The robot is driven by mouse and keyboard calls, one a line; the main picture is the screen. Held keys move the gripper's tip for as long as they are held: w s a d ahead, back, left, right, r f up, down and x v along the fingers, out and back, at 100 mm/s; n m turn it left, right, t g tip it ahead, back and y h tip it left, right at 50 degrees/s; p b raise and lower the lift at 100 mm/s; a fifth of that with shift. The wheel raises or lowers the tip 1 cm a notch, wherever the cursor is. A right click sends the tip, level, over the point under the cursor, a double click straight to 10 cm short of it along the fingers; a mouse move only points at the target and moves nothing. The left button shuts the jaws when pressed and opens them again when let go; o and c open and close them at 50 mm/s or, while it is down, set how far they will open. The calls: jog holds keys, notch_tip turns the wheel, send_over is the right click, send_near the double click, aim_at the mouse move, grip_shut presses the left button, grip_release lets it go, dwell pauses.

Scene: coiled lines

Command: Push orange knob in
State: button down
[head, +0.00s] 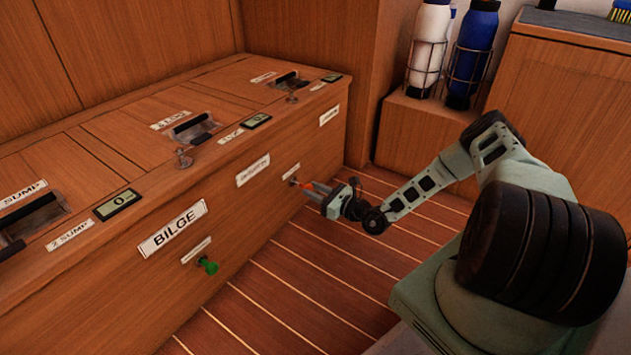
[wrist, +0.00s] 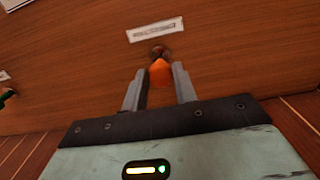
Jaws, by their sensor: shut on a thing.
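The orange knob (wrist: 160,73) sits on the wooden front panel, just below a white label. It lies between the two fingers of my gripper (wrist: 160,78) in the wrist view, and the fingers are shut on it. In the head view my gripper (head: 311,190) is at the right part of the bilge locker's front, and a bit of the orange knob (head: 318,187) shows between the fingers. A dark round fitting (wrist: 159,52) shows behind the knob at the panel. How far the knob stands out is hard to tell.
A green knob (head: 207,265) sticks out farther left on the same locker front (head: 240,215), under the BILGE label (head: 172,229). The locker top has several hatches and small displays. Bottles (head: 472,50) stand in racks at the back right. Striped floor (head: 300,290) is clear before the locker.

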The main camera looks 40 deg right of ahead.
jog(key=shift+p+x, duration=0.55)
jog(key=shift+x, duration=0.45)
jog(key=shift+w+a, duration=0.1)
jog(key=shift+w, duration=0.2)
jog(key=c, duration=1.1)
grip_release()
jog(key=shift+s+r+p, duration=0.1)
jog(key=shift+s+p, duration=0.35)
jog(key=p+v, duration=0.7)
jog(key=v, duration=0.9)
jog(key=shift+s, duration=0.15)
